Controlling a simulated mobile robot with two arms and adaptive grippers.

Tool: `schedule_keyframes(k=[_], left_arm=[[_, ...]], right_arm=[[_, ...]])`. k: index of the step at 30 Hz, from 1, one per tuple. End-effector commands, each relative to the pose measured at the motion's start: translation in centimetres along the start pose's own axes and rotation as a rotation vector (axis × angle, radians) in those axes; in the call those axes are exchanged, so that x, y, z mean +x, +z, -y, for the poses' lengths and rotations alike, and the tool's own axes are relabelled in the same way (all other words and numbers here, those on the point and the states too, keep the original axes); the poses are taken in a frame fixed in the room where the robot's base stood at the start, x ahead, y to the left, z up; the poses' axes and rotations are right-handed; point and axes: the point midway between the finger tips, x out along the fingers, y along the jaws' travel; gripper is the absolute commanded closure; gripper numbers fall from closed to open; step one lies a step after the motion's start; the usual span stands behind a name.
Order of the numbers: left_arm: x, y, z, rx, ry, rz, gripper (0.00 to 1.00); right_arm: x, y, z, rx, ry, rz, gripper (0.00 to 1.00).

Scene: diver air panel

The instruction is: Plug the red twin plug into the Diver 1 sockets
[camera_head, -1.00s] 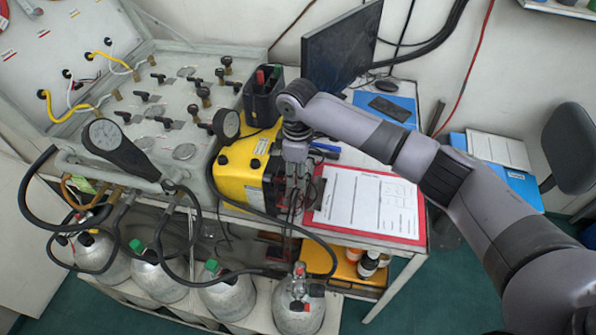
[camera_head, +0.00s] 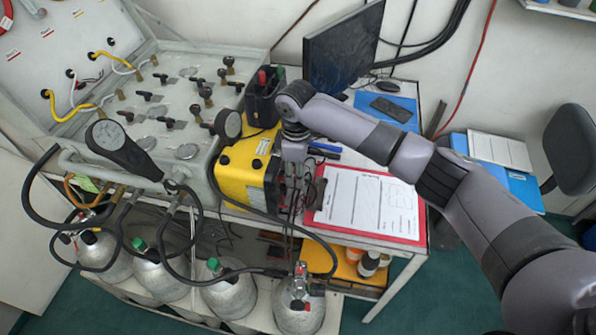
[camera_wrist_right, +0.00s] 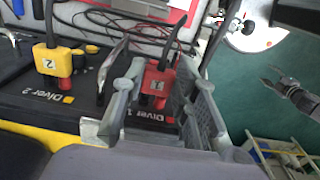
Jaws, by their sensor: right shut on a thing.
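The red twin plug (camera_wrist_right: 158,78), marked 1, is between the fingers of my right gripper (camera_wrist_right: 160,88) in the wrist view, and the fingers are shut on it. A dark cable runs up from its top. It is over the black panel face lettered Diver 1 (camera_wrist_right: 148,115). Its lower end is partly hidden by a finger, so I cannot tell whether it is in the sockets. In the head view my right gripper (camera_head: 292,183) is at the right end of the yellow box (camera_head: 243,175), and the plug is hard to make out there. My left gripper is not in view.
A yellow plug marked 2 (camera_wrist_right: 53,62) stands on the Diver 2 face beside it. A clipboard with a red edge (camera_head: 366,205) lies right of the box. A grey valve panel (camera_head: 165,110) is at left, with gas cylinders (camera_head: 232,297) below.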

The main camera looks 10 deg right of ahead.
Motion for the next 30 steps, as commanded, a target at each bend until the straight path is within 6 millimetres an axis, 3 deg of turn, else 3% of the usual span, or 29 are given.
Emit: schedule_keyframes(k=[2,3,12,23,30], left_arm=[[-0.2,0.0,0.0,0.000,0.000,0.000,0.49],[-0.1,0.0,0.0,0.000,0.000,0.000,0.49],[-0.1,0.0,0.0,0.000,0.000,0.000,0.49],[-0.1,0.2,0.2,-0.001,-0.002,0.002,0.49],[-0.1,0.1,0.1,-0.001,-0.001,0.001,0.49]], right_arm=[[-0.2,-0.4,0.1,-0.002,0.001,-0.006,1.00],[-0.1,-0.3,0.0,-0.002,0.001,-0.006,0.70],[-0.1,-0.2,0.0,-0.001,0.000,-0.003,0.50],[-0.3,-0.1,0.0,-0.001,0.000,-0.002,0.49],[-4.1,-0.2,-0.1,-0.001,0.003,-0.005,0.49]])
